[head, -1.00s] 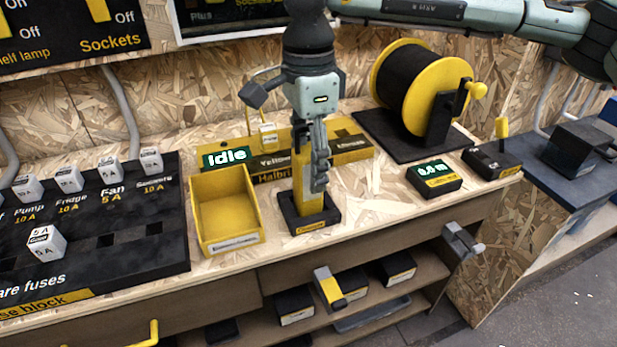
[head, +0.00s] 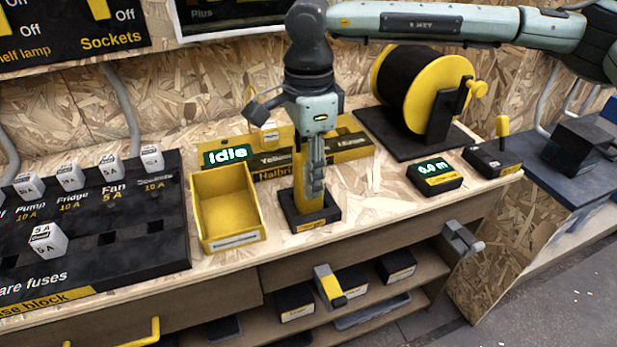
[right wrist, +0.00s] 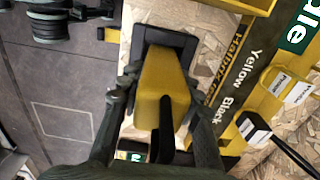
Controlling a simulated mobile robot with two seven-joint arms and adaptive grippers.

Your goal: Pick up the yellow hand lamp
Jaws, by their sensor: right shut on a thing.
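The yellow hand lamp (head: 299,190) stands upright in a black base (head: 325,217) on the wooden bench, right of a yellow bin. My right gripper (head: 314,180) comes down on it from above, shut on its yellow body, and hides part of it. In the right wrist view the yellow lamp (right wrist: 165,70) lies between the two fingers of my right gripper (right wrist: 162,86), with the black base around its foot. The lamp still sits in the base. My left gripper is not in view.
The yellow bin (head: 227,240) stands close on the left, and the black fuse block (head: 150,240) beyond it. A yellow lettered board (head: 345,152) is just behind. A cable reel (head: 410,90) stands at the back right. Bare bench lies between lamp and black display box (head: 434,177).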

